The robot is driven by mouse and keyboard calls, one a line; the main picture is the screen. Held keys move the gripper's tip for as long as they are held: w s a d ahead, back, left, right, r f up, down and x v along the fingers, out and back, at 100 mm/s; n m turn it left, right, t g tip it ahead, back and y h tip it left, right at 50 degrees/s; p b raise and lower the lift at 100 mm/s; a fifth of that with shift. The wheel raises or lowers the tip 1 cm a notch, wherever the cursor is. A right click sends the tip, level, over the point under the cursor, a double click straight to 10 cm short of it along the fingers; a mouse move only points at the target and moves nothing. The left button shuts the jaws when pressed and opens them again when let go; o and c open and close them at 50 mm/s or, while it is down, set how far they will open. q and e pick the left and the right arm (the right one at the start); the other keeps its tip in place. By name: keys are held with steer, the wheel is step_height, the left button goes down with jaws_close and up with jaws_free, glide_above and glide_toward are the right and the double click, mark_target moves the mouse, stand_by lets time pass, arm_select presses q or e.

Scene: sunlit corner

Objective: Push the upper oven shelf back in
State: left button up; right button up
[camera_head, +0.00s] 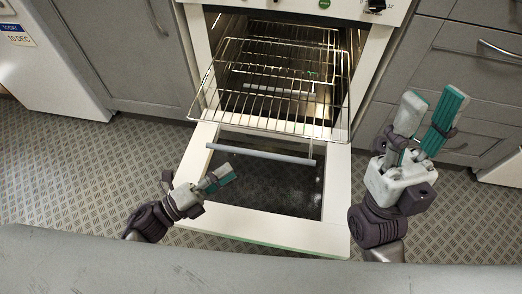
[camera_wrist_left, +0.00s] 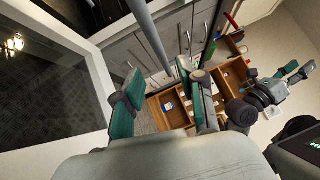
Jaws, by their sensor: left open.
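The upper oven shelf (camera_head: 268,129) is a wire rack in the head view. It is slid far out of the oven (camera_head: 200,45) and hangs above the lowered oven door (camera_head: 280,225). My left gripper (camera_head: 219,180) is open and empty, in front of the shelf and over the left side of the door. Its two fingers (camera_wrist_left: 158,90) show apart in the left wrist view, with nothing between them that I can tell is held. My right gripper (camera_head: 433,100) is open and empty, right of the oven, fingers pointing up.
Grey cabinets (camera_head: 470,70) flank the oven. A white appliance (camera_head: 45,65) stands at the left. Patterned floor (camera_head: 80,170) is clear left of the door.

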mark_target(258, 152)
arm_select(q)
steer(key=b+x, duration=0.1)
steer(key=x, duration=0.8)
steer(key=shift+w+d, duration=0.25)
steer(key=shift+d, duration=0.05)
steer(key=shift+c, duration=0.2)
jaws_close()
